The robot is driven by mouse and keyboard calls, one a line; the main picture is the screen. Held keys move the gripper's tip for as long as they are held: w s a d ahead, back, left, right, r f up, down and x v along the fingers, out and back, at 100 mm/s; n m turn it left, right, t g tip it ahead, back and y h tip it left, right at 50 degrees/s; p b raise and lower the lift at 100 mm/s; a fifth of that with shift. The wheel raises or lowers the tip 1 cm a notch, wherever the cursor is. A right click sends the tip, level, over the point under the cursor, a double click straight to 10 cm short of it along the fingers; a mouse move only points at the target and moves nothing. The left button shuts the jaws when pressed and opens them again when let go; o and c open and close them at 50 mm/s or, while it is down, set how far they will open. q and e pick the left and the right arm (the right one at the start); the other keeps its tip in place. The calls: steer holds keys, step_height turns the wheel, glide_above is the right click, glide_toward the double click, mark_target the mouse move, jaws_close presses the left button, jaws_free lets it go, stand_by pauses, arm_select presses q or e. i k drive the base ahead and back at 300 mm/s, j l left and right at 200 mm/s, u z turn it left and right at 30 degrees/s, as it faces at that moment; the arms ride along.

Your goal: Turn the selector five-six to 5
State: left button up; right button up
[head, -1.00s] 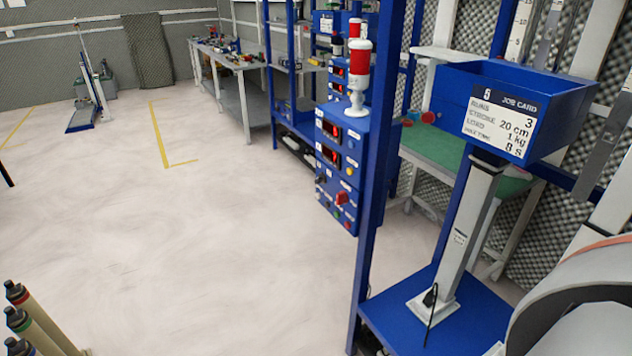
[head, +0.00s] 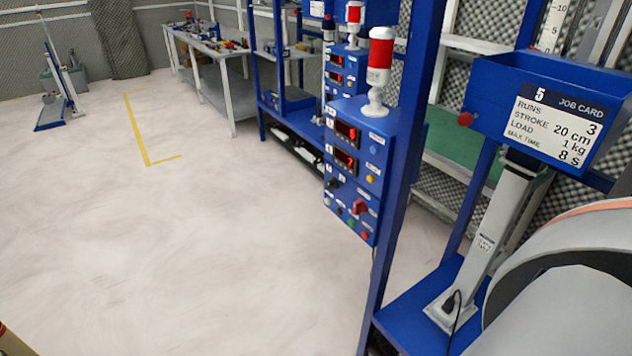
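A blue control box (head: 352,165) hangs on the blue rack post near the middle of the head view. It carries two red-lit displays (head: 346,131), a black knob (head: 333,183), a red knob (head: 360,207) and several small coloured buttons below. I cannot read the labels, so I cannot tell which knob is the selector five-six or where it points. Another similar box (head: 338,75) stands behind it. Neither of my grippers is in view.
A red and white beacon (head: 380,65) tops the box. A blue bin with a job card (head: 556,125) marked 5 stands at right on a post above a blue base plate (head: 418,310). Pale floor (head: 200,240) is clear at left. Workbenches (head: 225,75) line the back.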

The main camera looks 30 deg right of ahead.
mark_target(333, 183)
steer(key=i+z, duration=0.15)
steer(key=z, duration=1)
